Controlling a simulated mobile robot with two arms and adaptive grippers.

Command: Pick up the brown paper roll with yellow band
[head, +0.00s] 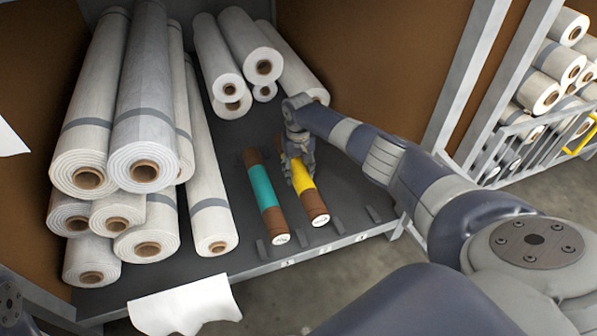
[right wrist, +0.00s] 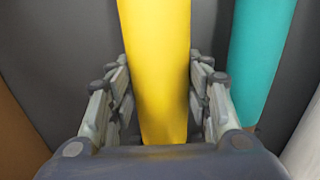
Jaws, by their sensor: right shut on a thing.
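The brown paper roll with yellow band (head: 312,204) lies on the dark shelf, its capped end toward the front edge. My right gripper (head: 299,170) is over it from above, at the yellow band. In the right wrist view the yellow band (right wrist: 158,60) runs between the two fingers of my right gripper (right wrist: 160,100), which are shut on it. I cannot tell whether the roll is clear of the shelf. My left gripper is not in view; only a bit of my left arm shows at the lower left corner.
A brown roll with teal band (head: 264,190) lies just left of the yellow one, also seen in the right wrist view (right wrist: 258,60). Large white rolls (head: 145,110) are stacked at left, smaller ones (head: 240,50) behind. Small shelf blocks (head: 338,225) stand near the front edge.

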